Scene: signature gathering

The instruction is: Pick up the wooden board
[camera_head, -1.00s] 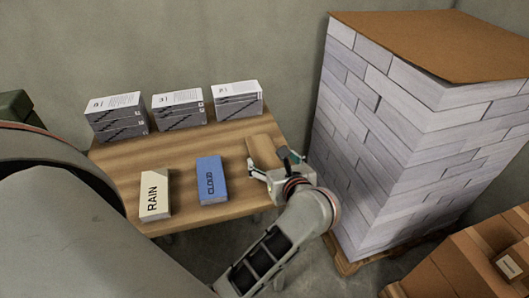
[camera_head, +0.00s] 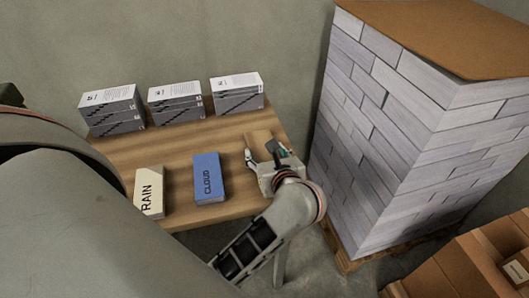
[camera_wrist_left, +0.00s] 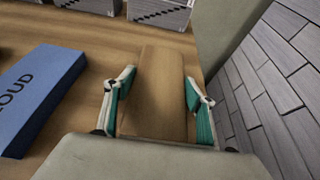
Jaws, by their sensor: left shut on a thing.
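The wooden board (camera_head: 258,139) is a plain brown block at the right end of the wooden table (camera_head: 183,150), right of the blue CLOUD box. My left gripper (camera_head: 264,156) comes over the table's near right edge, with its fingers on both sides of the board's near part. In the left wrist view, the board (camera_wrist_left: 160,85) lies lengthwise between the two green-padded fingers of the gripper (camera_wrist_left: 158,100). The gripper is shut on it. I cannot tell whether the board is clear of the tabletop. My right gripper is not in view.
The blue CLOUD box (camera_head: 208,178) stands just left of the gripper, and the cream RAIN box (camera_head: 150,192) is farther left. Several grey-and-white paper stacks (camera_head: 176,105) line the table's back. A tall pallet stack (camera_head: 400,130) stands close on the right. Cardboard boxes (camera_head: 480,260) are at lower right.

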